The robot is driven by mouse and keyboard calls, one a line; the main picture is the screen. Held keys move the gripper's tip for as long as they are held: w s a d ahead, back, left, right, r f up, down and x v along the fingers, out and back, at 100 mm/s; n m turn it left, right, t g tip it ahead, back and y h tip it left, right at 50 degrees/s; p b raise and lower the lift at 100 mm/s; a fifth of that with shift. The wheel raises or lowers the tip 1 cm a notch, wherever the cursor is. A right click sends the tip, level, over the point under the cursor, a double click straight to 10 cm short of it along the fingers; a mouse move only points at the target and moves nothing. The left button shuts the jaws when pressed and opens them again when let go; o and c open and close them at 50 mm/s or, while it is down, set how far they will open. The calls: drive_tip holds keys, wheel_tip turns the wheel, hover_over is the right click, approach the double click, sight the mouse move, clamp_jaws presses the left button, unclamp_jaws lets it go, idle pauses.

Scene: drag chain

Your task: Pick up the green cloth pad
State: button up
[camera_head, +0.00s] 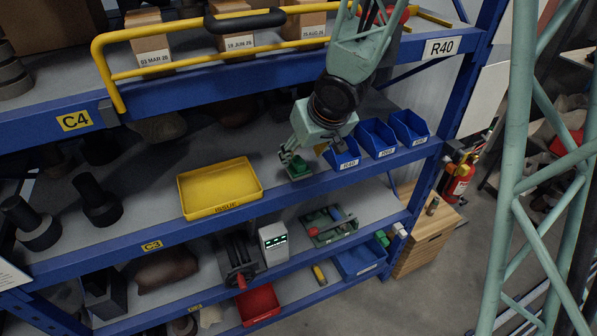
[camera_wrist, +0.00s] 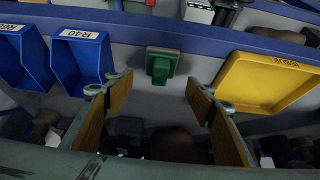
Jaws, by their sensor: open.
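The green pad (camera_wrist: 161,66) is a small green block-like thing on the grey shelf by the blue front beam, between the blue bins and the yellow tray in the wrist view. My gripper (camera_wrist: 159,84) is open, with the pad ahead of the gap between its fingers and nothing held. In the head view my gripper (camera_head: 293,160) is over the middle shelf, close to the green pad (camera_head: 300,171), which it partly overlaps.
A yellow tray (camera_head: 181,197) lies left of my gripper on the same shelf. Blue bins (camera_head: 342,164) stand just to the right. The upper shelf (camera_head: 222,69) with boxes and a yellow rail is above. The blue beam (camera_head: 222,221) edges the shelf.

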sight(299, 161)
drive_tip(key=shift+w+a+f, duration=0.15)
drive_tip(key=shift+w+f, duration=0.05)
drive_tip(key=shift+f, duration=0.3)
drive_tip(key=shift+f+b, duration=0.1)
drive_tip(key=shift+b, duration=0.2)
drive_tip(key=shift+b+x, duration=1.6)
drive_tip(key=shift+x, duration=0.95)
drive_tip(key=c, duration=1)
